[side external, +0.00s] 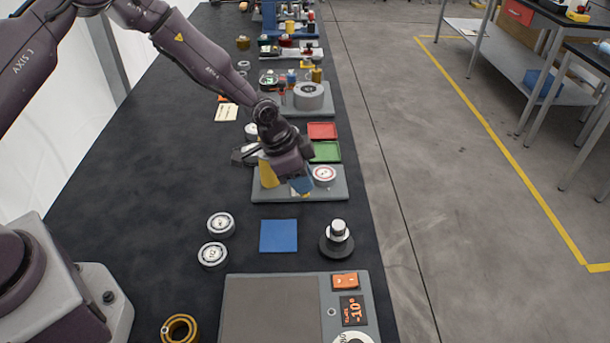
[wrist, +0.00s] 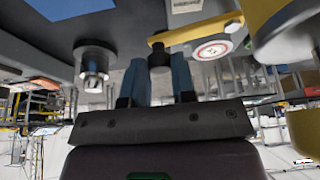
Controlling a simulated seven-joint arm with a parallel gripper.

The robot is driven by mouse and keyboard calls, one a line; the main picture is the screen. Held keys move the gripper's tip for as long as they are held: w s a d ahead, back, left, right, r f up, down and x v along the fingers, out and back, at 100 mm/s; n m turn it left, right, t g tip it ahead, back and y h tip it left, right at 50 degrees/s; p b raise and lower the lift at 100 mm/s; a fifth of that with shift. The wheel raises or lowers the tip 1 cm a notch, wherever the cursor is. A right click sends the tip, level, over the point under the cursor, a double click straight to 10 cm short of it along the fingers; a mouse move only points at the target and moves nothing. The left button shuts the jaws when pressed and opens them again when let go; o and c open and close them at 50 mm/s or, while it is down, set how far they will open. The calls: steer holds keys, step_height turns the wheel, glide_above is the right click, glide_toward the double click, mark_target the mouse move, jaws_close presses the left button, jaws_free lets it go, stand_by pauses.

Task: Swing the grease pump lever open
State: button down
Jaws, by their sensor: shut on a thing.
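The grease pump lever is a yellow bar (wrist: 205,32) with a dark knob (wrist: 160,55) at its left end in the wrist view. Its right end meets a small pale pivot (wrist: 233,24) near the yellow pump body (wrist: 275,18). My gripper (wrist: 162,72) has its two blue fingers on either side of the knob, shut on it. In the side external view my gripper (side external: 301,186) is low over the grey board, beside the yellow pump body (side external: 268,174). The lever is hidden there behind my gripper.
A white round dial (side external: 324,174) sits right of my gripper on the grey board (side external: 275,194). Red (side external: 322,131) and green (side external: 326,152) trays lie behind. A silver knob on a black base (side external: 337,240) and a blue square (side external: 278,236) are nearer the camera.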

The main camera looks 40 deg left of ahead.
stand_by(0.4)
steer(key=c, duration=0.9)
jaws_free()
steer(key=shift+c, duration=0.2)
steer(key=shift+r, duration=0.1)
steer(key=v, duration=1.3)
steer(key=shift+d, duration=0.1)
